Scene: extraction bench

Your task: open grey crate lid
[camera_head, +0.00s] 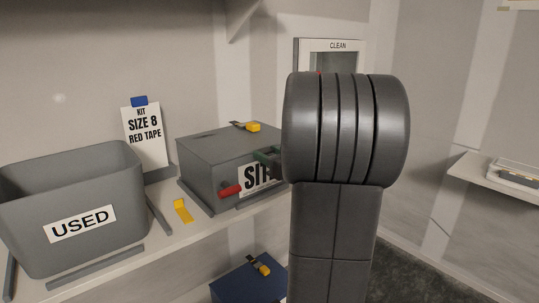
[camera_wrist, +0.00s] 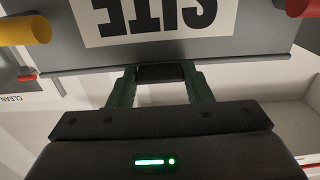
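The grey crate (camera_head: 213,170) stands on the shelf with its lid (camera_head: 215,139) down. Its front carries a white "SITE" label, and it also shows upside down in the wrist view (camera_wrist: 60,42). A dark handle block (camera_wrist: 161,73) sits at the crate's edge by the label. My gripper (camera_wrist: 161,80) has its two green fingers at the two ends of this block, with no gap visible between. In the head view my gripper (camera_head: 266,156) is at the crate's front, partly hidden behind my arm.
A red peg (camera_head: 230,190) sticks out at the crate's front. A yellow-tipped latch (camera_head: 250,126) lies on the lid. An open grey "USED" bin (camera_head: 120,215) and a yellow clip (camera_head: 182,210) are to the left. A dark blue box (camera_head: 250,282) sits below.

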